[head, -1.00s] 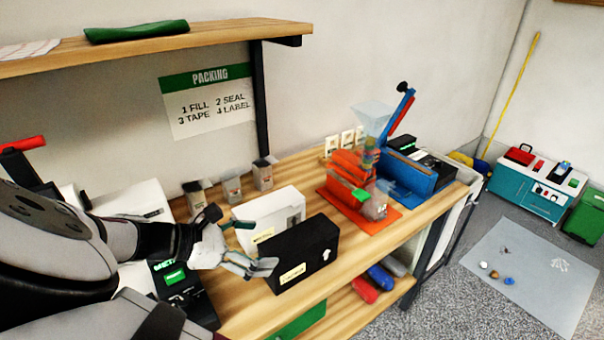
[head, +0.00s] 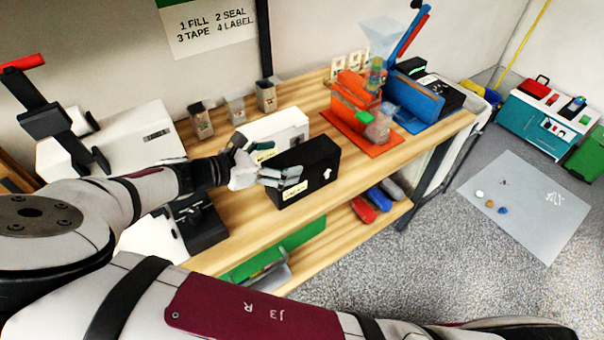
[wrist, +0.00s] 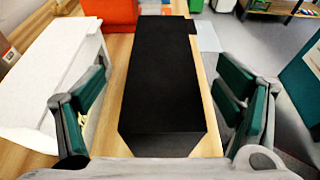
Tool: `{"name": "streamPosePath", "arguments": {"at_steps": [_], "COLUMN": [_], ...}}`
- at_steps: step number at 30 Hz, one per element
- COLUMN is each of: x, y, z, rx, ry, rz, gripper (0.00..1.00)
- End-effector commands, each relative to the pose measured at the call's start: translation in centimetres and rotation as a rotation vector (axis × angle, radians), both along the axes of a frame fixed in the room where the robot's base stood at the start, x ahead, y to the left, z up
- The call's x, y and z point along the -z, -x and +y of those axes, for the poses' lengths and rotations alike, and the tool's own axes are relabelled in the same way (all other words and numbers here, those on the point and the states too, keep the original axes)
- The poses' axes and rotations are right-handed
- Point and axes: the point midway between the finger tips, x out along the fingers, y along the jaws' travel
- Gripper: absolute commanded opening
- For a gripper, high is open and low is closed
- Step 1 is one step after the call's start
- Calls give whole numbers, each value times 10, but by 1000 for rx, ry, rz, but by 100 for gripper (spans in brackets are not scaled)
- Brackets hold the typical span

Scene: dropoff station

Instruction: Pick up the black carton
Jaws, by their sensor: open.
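The black carton (head: 312,165) stands on the wooden workbench near its front edge, with a pale label and a white arrow on its front face. My gripper (head: 269,164) is at the carton's left end in the head view. In the wrist view the carton (wrist: 165,75) lies between the two green-padded fingers of my gripper (wrist: 165,115). The fingers are spread, with visible gaps to the carton on both sides. The left finger is between the carton and a white carton (wrist: 62,75). The carton's underside is hidden.
The white carton (head: 279,129) stands close behind the black one. An orange stand (head: 362,130) and a blue machine (head: 413,104) are further right on the bench (head: 240,216). Small grey containers (head: 266,95) stand at the back. A lower shelf holds red and blue rolls (head: 363,209).

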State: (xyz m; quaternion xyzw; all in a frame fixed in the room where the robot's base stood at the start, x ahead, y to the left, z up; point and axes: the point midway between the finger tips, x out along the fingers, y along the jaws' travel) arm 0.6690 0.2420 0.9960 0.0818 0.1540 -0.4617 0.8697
Motion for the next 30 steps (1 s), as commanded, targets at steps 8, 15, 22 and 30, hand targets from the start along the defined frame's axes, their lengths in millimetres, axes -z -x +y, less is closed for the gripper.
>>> {"name": "streamPosePath", "arguments": {"at_steps": [8,15,22,30], "x": [14,19,18,19], "y": [-17,-24,-24,-24], "z": [-31,-40,-39,-39], "rx": [2,0,0,0], "ry": [4,0,0,-1], "rz": [-1,0,0,1], "gripper": [85,85,65,14]}}
